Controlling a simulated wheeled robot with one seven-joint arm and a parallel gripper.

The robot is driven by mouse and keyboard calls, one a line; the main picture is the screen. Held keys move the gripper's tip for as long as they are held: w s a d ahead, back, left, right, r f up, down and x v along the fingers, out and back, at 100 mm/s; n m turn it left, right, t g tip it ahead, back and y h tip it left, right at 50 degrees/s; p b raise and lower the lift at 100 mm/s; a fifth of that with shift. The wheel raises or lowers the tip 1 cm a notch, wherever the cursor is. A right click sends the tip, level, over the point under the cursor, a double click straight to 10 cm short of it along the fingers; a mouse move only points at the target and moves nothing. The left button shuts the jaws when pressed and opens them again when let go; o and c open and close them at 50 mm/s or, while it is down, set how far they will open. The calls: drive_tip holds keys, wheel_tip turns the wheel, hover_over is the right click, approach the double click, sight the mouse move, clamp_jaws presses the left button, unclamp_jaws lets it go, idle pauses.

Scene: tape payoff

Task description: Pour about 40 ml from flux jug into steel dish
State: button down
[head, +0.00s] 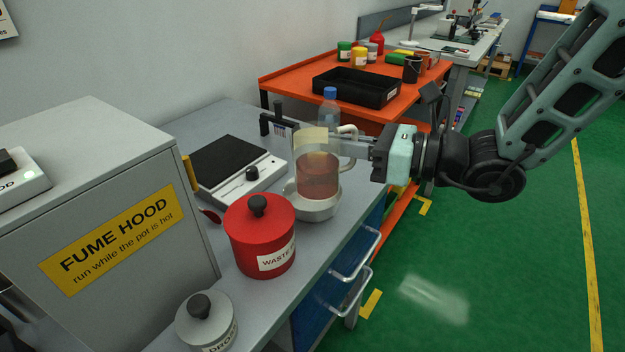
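The flux jug (318,178) is clear, with a pale label and a handle on its right. It is partly filled with reddish-brown liquid and looks upright. My gripper (345,147) comes from the right with its fingers at the jug's upper body beside the handle, and appears shut on it; the fingertips are partly hidden. The steel dish (318,213) is shallow and round on the grey bench. The jug overlaps it in the picture, in line above it, hiding much of its inside. I cannot tell the gap between them or whether the dish holds liquid.
A red lidded waste pot (259,240) stands close in front of the dish. A hotplate-like device (235,170) is to the left, and a blue-capped bottle (329,108) behind. The fume hood cabinet (100,210) fills the left. Green floor is free at right.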

drive_tip(key=shift+w+f+m+g+h+p, duration=0.5)
drive_tip(key=shift+f+m+p, duration=0.55)
drive_tip(key=shift+p, duration=0.75)
drive_tip(key=shift+w+f+m+g+h+p, duration=0.3)
drive_tip(key=shift+f+m+g+p, duration=0.6)
drive_tip(key=shift+p, duration=0.95)
drive_tip(key=shift+w+f+m+g+h+p, duration=0.4)
drive_tip(key=shift+f+m+p, duration=0.55)
drive_tip(key=shift+m+p, duration=0.65)
drive_tip(key=shift+p, duration=0.35)
drive_tip(key=shift+s+r+m+g+p, duration=0.15)
drive_tip(key=shift+s+m+g+p, duration=0.25)
drive_tip(key=shift+p, duration=0.9)
drive_tip(key=shift+w+f+g, duration=0.1)
drive_tip(key=shift+f+g, duration=0.15)
drive_tip(key=shift+g, duration=0.05)
drive_tip(key=shift+s+p, duration=0.3)
drive_tip(key=shift+s, duration=0.15)
drive_tip(key=shift+s+f+m, duration=0.15)
drive_tip(key=shift+s+m, duration=0.1)
drive_tip(key=shift+s, duration=0.15)
